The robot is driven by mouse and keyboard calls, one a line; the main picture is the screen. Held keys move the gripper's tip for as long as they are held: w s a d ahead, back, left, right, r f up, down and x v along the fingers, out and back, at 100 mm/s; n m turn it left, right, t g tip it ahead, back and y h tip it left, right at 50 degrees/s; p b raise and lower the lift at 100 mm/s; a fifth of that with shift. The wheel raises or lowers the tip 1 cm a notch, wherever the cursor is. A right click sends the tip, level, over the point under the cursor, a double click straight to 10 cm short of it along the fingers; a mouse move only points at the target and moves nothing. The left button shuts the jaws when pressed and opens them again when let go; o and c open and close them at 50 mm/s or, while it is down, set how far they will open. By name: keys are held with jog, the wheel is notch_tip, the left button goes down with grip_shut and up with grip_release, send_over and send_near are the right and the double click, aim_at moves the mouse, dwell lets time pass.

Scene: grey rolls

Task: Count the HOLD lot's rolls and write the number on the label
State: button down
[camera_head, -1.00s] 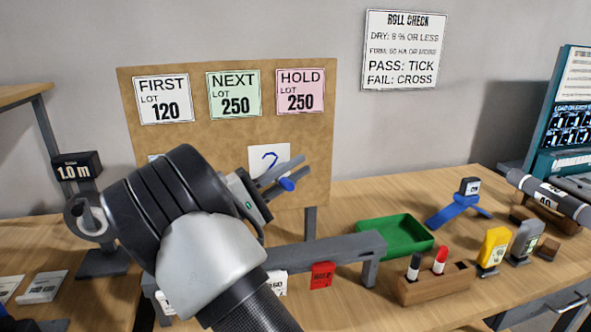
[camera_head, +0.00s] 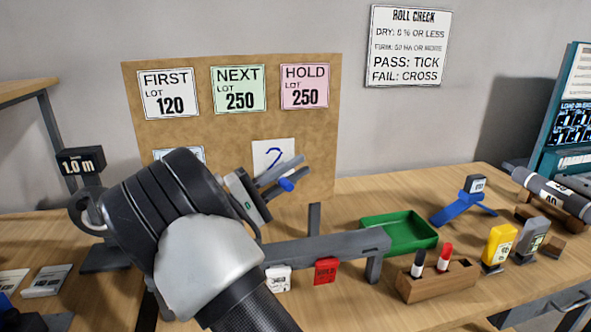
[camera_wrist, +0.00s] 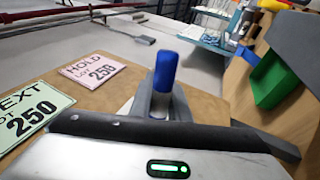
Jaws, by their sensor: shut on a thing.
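My gripper (camera_head: 287,172) is shut on a blue marker (camera_head: 286,184), in front of the lower right of the brown board (camera_head: 220,125). A white label (camera_head: 264,147) there bears a blue stroke like a 2; the gripper covers its lower part. The pink HOLD card (camera_head: 305,87), reading lot 250, is above it. In the wrist view the marker's blue end (camera_wrist: 165,70) stands up between the fingers, and the HOLD card (camera_wrist: 92,70) is at left. I cannot tell whether the marker touches the label. A red tag (camera_head: 325,271) hangs on a grey rail (camera_head: 335,246); no rolls of that lot are identifiable.
A wooden block (camera_head: 437,283) holds a black and a red marker. A green tray (camera_head: 400,232), blue stand (camera_head: 462,209), yellow device (camera_head: 498,246) and grey roll (camera_head: 550,192) are at right. The desk between tray and stand is clear.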

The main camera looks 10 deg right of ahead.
jog(key=shift+s, duration=0.25)
dwell(1.5)
jog(key=shift+w, duration=0.25)
dwell(1.0)
jog(key=shift+d+p, duration=0.4)
jog(key=shift+d, duration=1.4)
dwell(1.2)
jog(key=shift+s, duration=0.1)
jog(key=shift+s, duration=1.4)
jog(key=shift+s+p, duration=0.1)
jog(key=shift+p, duration=0.2)
jog(key=shift+s+p, duration=0.55)
jog(key=shift+s, duration=2.35)
